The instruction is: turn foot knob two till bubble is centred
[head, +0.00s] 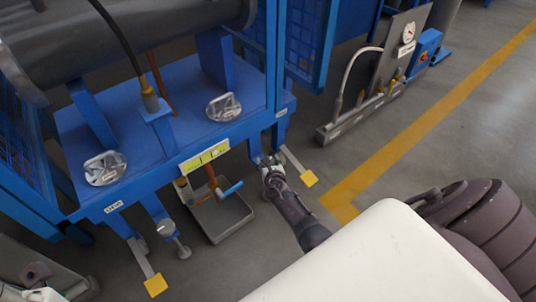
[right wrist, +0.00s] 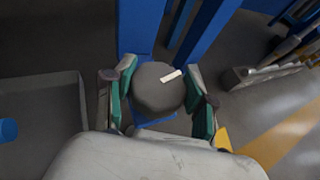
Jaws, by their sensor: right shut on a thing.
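In the head view a yellow-green level vial (head: 204,156) sits on the front edge of the blue frame (head: 150,172); its bubble is too small to place. My right gripper (head: 269,162) is at the frame's right front foot. In the right wrist view the dark round foot knob (right wrist: 158,90), with a pale mark on top, lies between the teal finger pads of my right gripper (right wrist: 160,98). The gripper is shut on it. Another foot knob (head: 165,227) shows at the left front foot. A pale part at the lower left edge may be my left gripper (head: 44,295); its fingers are unclear.
A grey tray (head: 222,216) stands on the floor under a pipe with a blue-handled valve (head: 231,188). Yellow-tipped bars (head: 309,178) (head: 155,285) stick out near both feet. A grey panel with a gauge (head: 405,52) stands at back right. Floor before it is clear.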

